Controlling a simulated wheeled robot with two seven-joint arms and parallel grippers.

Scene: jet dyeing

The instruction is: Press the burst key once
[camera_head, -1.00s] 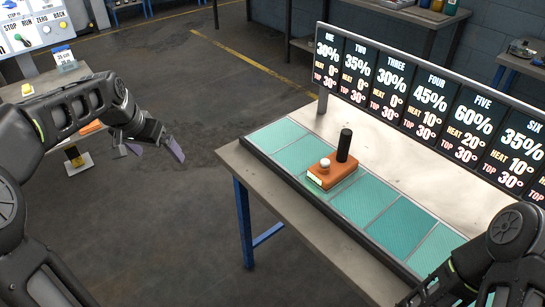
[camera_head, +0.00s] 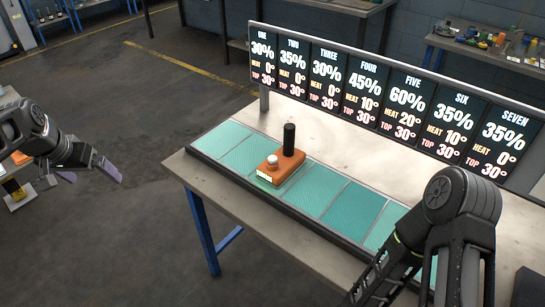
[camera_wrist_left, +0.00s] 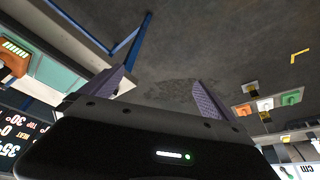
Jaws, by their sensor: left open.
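An orange box (camera_head: 280,170) with a white round knob (camera_head: 272,160) and an upright black cylinder (camera_head: 290,139) stands on the teal strip of the table. I cannot tell from any label which part is the burst key. The box also shows at the left edge of the left wrist view (camera_wrist_left: 14,62). My left gripper (camera_head: 92,175) is open and empty, left of the table and well apart from the box. Its two purple fingers are spread in the left wrist view (camera_wrist_left: 162,82). My right arm shows at the lower right; its gripper is out of view.
The table (camera_head: 180,165) carries several teal panels (camera_head: 318,189). A display board (camera_head: 375,90) with numbered columns ONE to SEVEN stands along its back. Open floor (camera_head: 110,100) lies between my left gripper and the table. Small coloured blocks (camera_wrist_left: 291,98) show at the right of the left wrist view.

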